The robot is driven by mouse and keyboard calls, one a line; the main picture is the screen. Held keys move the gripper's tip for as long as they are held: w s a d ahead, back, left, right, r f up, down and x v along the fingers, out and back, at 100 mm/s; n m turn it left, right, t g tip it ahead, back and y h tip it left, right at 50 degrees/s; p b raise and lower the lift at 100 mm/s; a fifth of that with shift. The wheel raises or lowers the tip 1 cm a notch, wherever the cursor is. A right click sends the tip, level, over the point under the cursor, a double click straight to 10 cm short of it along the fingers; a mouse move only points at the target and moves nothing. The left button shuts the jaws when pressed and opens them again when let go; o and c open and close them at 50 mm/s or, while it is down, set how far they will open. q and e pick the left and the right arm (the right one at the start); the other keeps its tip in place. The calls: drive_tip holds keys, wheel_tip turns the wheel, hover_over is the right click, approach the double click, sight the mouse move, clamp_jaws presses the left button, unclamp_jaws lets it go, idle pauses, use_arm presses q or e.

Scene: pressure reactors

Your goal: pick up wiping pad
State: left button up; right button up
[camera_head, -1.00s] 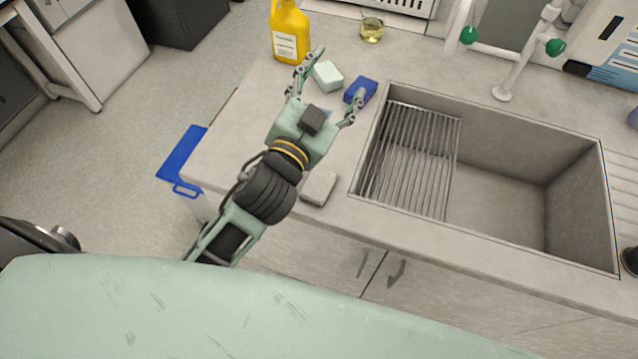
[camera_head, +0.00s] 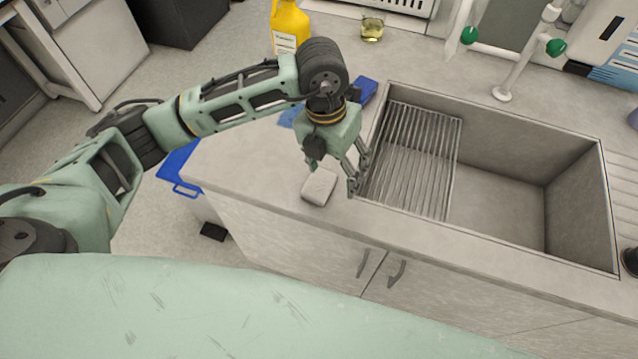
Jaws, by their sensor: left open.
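A pale grey, rounded block that looks like the wiping pad (camera_head: 319,187) lies flat on the counter near its front edge, left of the sink. My left gripper (camera_head: 334,177) points down just behind and above it, fingers spread. One finger is near the pad's back edge and the other is to its right, near the sink rim. The gripper is open and holds nothing; I cannot tell if a finger touches the pad. A blue block (camera_head: 369,88) is partly hidden behind my left wrist. My right gripper is out of view.
The sink (camera_head: 500,205) with a metal drying rack (camera_head: 425,150) is close on the right. A yellow bottle (camera_head: 288,27) and a small beaker (camera_head: 372,28) stand at the back. Cabinet handles (camera_head: 396,274) are below.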

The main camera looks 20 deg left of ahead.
sight(320, 181)
use_arm(q)
drive_tip(key=a, duration=0.1)
drive_tip(key=w+a+y, duration=0.1)
drive_tip(key=a, duration=0.1)
drive_tip(key=shift+a+y, duration=0.15)
drive_tip(key=shift+y, duration=0.15)
drive_tip(key=shift+f+n+p, duration=0.3)
drive_tip(key=shift+f+p, duration=0.1)
drive_tip(key=shift+f, duration=0.5)
wheel_tip(320, 181, down, 5)
drive_tip(key=shift+w+f+p, duration=0.1)
drive_tip(key=shift+w+p, duration=0.05)
drive_tip(key=shift+p, duration=1.05)
drive_tip(key=shift+f, duration=0.2)
drive_tip(key=c, duration=0.9)
